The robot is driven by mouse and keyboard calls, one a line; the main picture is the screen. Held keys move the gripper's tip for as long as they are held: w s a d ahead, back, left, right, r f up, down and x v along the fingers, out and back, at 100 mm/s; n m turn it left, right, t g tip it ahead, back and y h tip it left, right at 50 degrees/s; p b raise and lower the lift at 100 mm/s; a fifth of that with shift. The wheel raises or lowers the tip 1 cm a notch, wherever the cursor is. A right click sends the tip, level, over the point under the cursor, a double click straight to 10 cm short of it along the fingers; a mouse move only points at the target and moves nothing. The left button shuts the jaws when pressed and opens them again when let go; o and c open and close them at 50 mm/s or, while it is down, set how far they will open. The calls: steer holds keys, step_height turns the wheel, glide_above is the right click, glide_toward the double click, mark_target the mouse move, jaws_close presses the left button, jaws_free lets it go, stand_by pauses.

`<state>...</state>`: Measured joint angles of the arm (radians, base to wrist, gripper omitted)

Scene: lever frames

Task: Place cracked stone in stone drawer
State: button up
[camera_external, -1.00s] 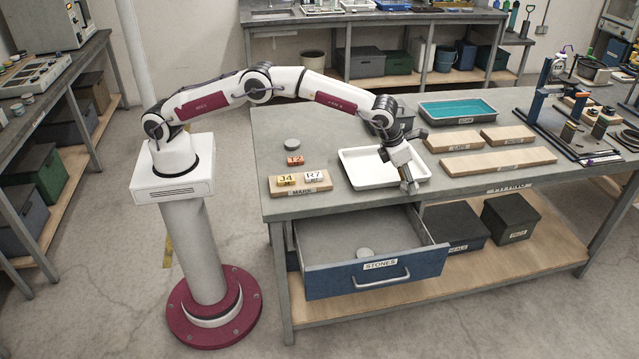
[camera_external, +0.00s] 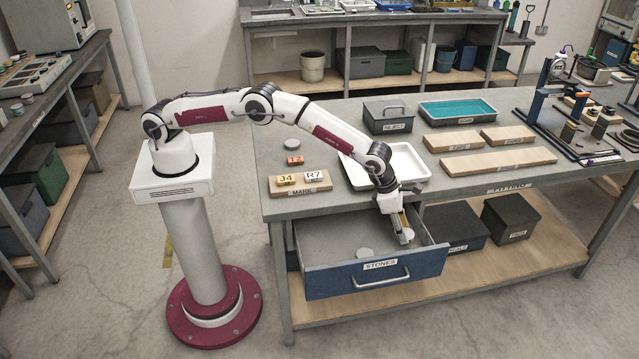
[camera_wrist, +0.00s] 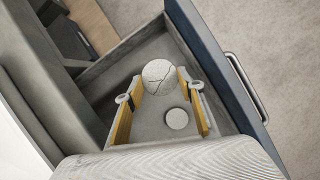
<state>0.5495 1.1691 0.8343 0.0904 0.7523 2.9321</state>
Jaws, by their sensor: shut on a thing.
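My gripper (camera_external: 405,238) points down over the right part of the open drawer labelled STONES (camera_external: 330,283). It is shut on a pale round stone (camera_external: 408,233). In the wrist view the cracked stone (camera_wrist: 160,75) shows dark crack lines and sits between the yellow-sided fingers of my gripper (camera_wrist: 161,79), over the drawer (camera_wrist: 200,39). A smaller-looking plain round stone (camera_wrist: 177,119) lies on the drawer floor; it also shows in the external view (camera_external: 364,253). The gap between the held stone and the drawer floor is hard to judge.
The white tray (camera_external: 358,178) on the bench looks empty where visible. A grey disc (camera_external: 291,144), an orange tag (camera_external: 294,160) and the MARK board (camera_external: 316,184) lie left of it. A lidded REJECT box (camera_external: 390,118) stands behind.

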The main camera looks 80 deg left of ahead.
glide_above(398, 250)
steer(key=s+d, duration=0.2)
steer(key=d, duration=0.1)
steer(key=shift+w+d+f, duration=0.1)
steer(key=shift+f, duration=3)
steer(key=shift+f, duration=1.85)
steer(key=shift+f, duration=0.15)
steer(key=o, duration=1.1)
steer(key=shift+r, duration=0.2)
steer(key=shift+v, duration=5.9)
